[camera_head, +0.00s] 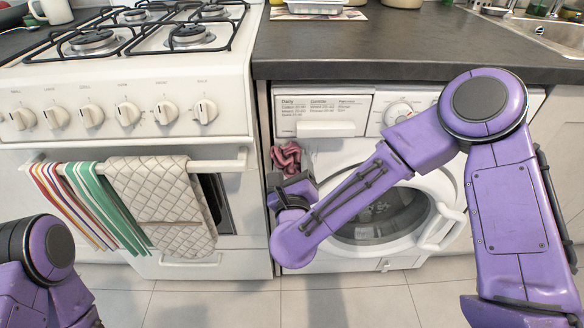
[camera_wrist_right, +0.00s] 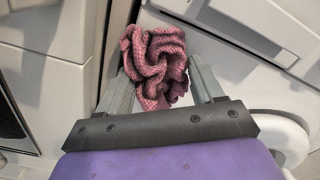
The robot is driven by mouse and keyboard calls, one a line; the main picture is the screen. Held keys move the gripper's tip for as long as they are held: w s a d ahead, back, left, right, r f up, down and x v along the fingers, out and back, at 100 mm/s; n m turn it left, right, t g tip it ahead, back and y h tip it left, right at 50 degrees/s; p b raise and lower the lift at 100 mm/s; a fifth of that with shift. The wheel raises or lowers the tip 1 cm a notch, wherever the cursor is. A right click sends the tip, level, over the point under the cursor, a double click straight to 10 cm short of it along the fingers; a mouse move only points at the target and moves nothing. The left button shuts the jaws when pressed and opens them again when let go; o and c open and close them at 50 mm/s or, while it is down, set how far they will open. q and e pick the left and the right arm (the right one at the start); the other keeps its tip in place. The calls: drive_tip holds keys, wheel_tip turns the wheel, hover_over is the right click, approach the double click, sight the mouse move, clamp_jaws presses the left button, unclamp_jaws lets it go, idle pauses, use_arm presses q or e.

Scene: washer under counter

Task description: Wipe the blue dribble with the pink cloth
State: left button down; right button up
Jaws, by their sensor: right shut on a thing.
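The pink cloth (camera_head: 287,156) is bunched up in front of the washer's upper left corner, just below its drawer. It also shows in the right wrist view (camera_wrist_right: 156,66), crumpled between two grey fingers. My right gripper (camera_head: 290,174) is shut on the cloth and holds it close to the washer front; I cannot tell whether the cloth touches the panel. No blue dribble is visible in either view; the cloth, gripper and arm cover part of the washer front. Of my left arm only a part shows at the lower left, and its gripper is out of the picture.
The white washer (camera_head: 325,262) stands under a dark counter (camera_head: 390,45), its round door partly behind my right arm. A white stove (camera_head: 225,85) with knobs is on the left. A striped towel (camera_head: 105,205) and a quilted cloth (camera_head: 158,190) hang on its oven handle.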

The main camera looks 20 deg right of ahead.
sight(320, 155)
drive_tip(key=shift+w, duration=0.2)
drive_tip(key=shift+d, duration=0.1)
drive_tip(key=shift+s+d+r+p, duration=0.15)
drive_tip(key=shift+s+d, duration=0.1)
drive_tip(key=shift+d, duration=0.75)
drive_tip(key=shift+s+d+f+p, duration=0.15)
drive_tip(key=shift+s+d, duration=0.15)
drive_tip(key=shift+d, duration=0.7)
drive_tip(key=shift+s+d+r+p, duration=0.15)
drive_tip(key=shift+s+d, duration=0.1)
drive_tip(key=shift+d, duration=1)
drive_tip(key=shift+a+f, duration=0.2)
drive_tip(key=shift+w+a+b, duration=0.2)
drive_tip(key=shift+a+b, duration=0.4)
drive_tip(key=shift+a, duration=0.35)
drive_tip(key=shift+w+a+b, duration=0.3)
drive_tip(key=shift+a, duration=0.65)
drive_tip(key=shift+w+a+b, duration=0.25)
drive_tip(key=shift+w+a, duration=0.05)
drive_tip(key=shift+a, duration=0.6)
drive_tip(key=shift+c, duration=0.2)
drive_tip(key=shift+w+a+r, duration=0.1)
drive_tip(key=shift+a+r, duration=0.05)
drive_tip(key=shift+a, duration=0.1)
